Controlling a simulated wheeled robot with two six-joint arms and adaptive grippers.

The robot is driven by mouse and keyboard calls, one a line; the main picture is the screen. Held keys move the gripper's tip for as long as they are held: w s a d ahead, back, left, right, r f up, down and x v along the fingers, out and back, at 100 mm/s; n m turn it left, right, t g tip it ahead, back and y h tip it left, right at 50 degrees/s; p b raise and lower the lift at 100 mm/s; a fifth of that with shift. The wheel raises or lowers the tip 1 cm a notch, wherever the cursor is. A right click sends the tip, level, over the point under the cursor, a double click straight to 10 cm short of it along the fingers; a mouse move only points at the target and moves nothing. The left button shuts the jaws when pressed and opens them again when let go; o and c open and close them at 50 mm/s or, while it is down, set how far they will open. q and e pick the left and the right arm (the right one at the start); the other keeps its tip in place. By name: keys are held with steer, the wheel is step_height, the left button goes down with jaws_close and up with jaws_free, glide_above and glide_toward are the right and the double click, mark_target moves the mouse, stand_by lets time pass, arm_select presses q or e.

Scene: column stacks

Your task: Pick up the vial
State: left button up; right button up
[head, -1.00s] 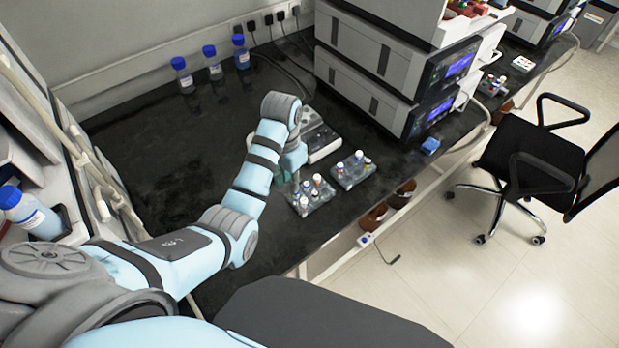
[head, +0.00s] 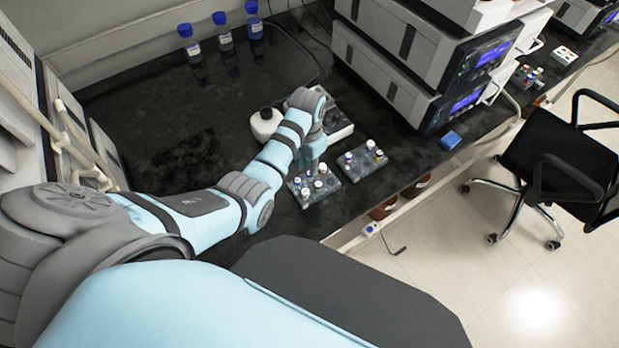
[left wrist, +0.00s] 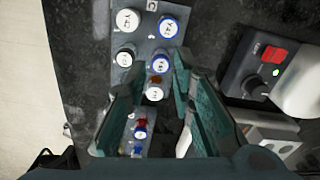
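Several small capped vials stand in a grey rack (head: 326,194) on the black bench in the head view. My left gripper (head: 312,163) is over that rack, pointing down and partly hidden by my wrist. In the left wrist view its teal fingers (left wrist: 160,72) are apart. A blue-rimmed white-capped vial (left wrist: 160,60) shows between the fingertips, and a white-capped vial (left wrist: 154,93) shows between the fingers. I cannot tell which vial is meant, or whether a finger touches one. My right gripper is not in view.
A second rack (head: 374,172) with vials stands right beside the first.

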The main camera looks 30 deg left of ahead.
arm_select(q)
steer(key=f, duration=0.2)
steer(key=w+f+b, duration=0.1)
steer(key=f, duration=0.1)
steer(key=shift+d+f, duration=0.1)
steer(key=shift+d, duration=0.05)
steer(key=shift+f, duration=0.35)
steer(key=shift+r, duration=0.15)
steer(key=shift+s, duration=0.15)
steer(key=c, duration=0.5)
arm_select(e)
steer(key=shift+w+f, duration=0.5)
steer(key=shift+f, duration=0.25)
arm_select(q)
steer(key=shift+r, duration=0.1)
